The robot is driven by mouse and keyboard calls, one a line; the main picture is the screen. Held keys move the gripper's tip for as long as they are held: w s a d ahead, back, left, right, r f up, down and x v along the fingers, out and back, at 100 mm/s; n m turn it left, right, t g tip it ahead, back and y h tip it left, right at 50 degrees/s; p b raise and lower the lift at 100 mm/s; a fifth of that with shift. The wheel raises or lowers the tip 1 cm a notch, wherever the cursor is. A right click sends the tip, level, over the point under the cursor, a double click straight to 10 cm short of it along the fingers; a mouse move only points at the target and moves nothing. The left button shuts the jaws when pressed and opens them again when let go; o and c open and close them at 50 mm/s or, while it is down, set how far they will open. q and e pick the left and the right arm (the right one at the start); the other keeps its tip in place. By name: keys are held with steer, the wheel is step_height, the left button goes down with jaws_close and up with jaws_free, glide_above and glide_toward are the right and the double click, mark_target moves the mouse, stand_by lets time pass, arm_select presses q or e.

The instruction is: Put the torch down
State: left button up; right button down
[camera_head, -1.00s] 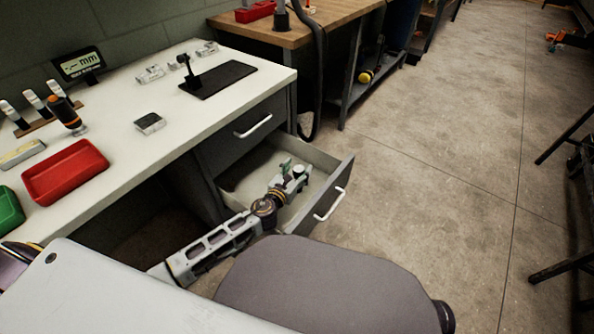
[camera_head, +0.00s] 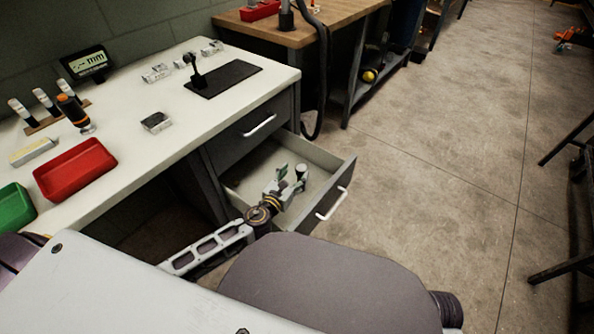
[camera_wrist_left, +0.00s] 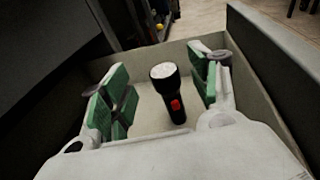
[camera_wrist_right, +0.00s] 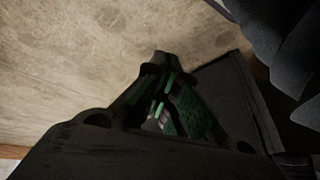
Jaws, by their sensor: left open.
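The torch (camera_wrist_left: 172,92) is black with a pale lens and a red button. In the left wrist view it stands roughly upright inside the open drawer (camera_head: 328,160), lens end up. My left gripper (camera_wrist_left: 158,90) is open, with green pads on either side of the torch and gaps to both. In the head view the left gripper (camera_head: 288,180) is low inside the drawer; the torch is small there. Whether the torch's base touches the drawer floor is hidden. My right gripper (camera_wrist_right: 165,100) shows dark in its own wrist view, and its opening is unclear.
The drawer hangs under a white worktop (camera_head: 190,120) that carries a red tray (camera_head: 75,170), a green tray (camera_head: 14,208), an orange-handled tool (camera_head: 74,112) and a black stand (camera_head: 222,78). A closed drawer is above.

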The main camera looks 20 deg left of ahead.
arm_select(q)
steer(key=v, duration=0.7)
steer(key=shift+p, duration=0.3)
arm_select(e)
steer(key=shift+d+r, duration=0.2)
steer(key=shift+r, duration=0.8)
arm_select(q)
steer(key=shift+s, duration=0.1)
arm_select(e)
steer(key=shift+f, duration=0.2)
steer(key=shift+r, duration=0.15)
